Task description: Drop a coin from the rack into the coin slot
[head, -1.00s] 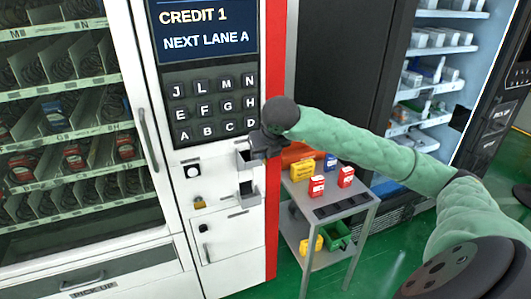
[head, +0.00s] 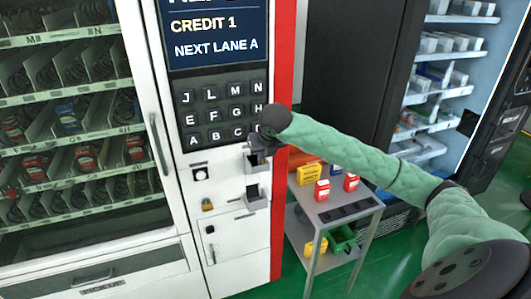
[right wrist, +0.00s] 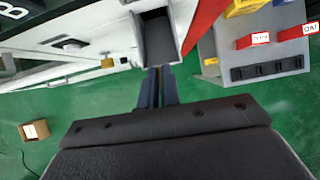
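My right gripper (head: 258,148) is at the vending machine's front, just below the keypad and over the upper open box (head: 256,162). In the right wrist view its two fingers (right wrist: 157,76) point at the dark mouth of a grey box (right wrist: 157,38). The fingers are close together, with a thin brownish line between them; I cannot tell whether it is a coin. The black slotted rack (head: 346,212) lies on the cart's front edge and also shows in the right wrist view (right wrist: 268,68). No coin is clearly visible in it. My left gripper is out of view.
The display (head: 215,38) reads CREDIT 1 and NEXT LANE A. A second box (head: 256,199) sits lower on the panel. The grey cart (head: 330,232) with red and yellow boxes stands to the right. A small cardboard box (right wrist: 34,130) is on the green floor.

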